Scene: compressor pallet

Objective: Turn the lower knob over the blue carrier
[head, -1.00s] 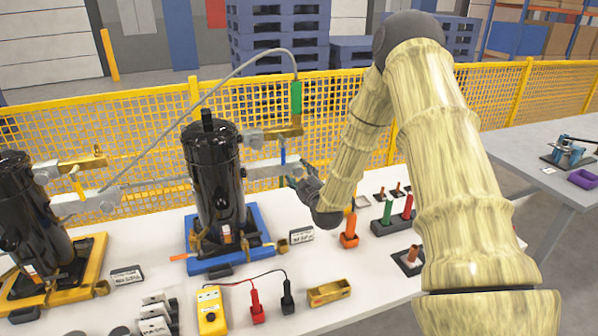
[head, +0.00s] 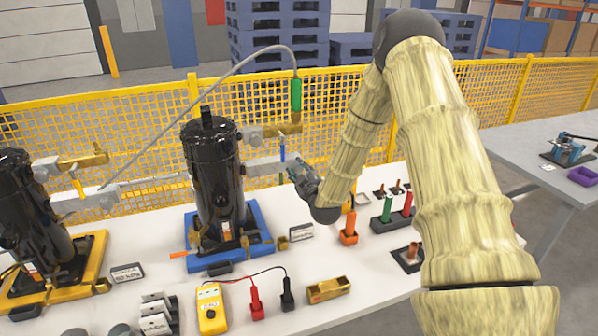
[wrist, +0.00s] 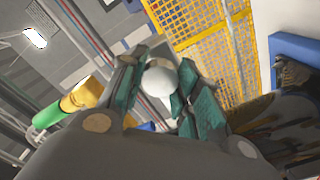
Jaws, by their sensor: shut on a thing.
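A black cylinder (head: 213,180) stands upright on the blue carrier (head: 208,264). Two fittings stick out to its right: an upper brass one (head: 289,128) below a green hose end (head: 296,95), and a lower grey one (head: 258,168). My gripper (head: 294,172) is at the right end of the lower fitting. In the wrist view its teal fingers close around a pale round knob (wrist: 158,82), which I take to be the lower knob. The knob is hidden behind the gripper in the head view.
A blue upright piece (head: 282,153) is close to my gripper. A yellow mesh fence (head: 340,118) runs behind. A yellow carrier (head: 95,250) with another black cylinder is at left. A yellow meter (head: 210,309), a brass box (head: 328,290) and an orange-handled tool (head: 349,229) are in front.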

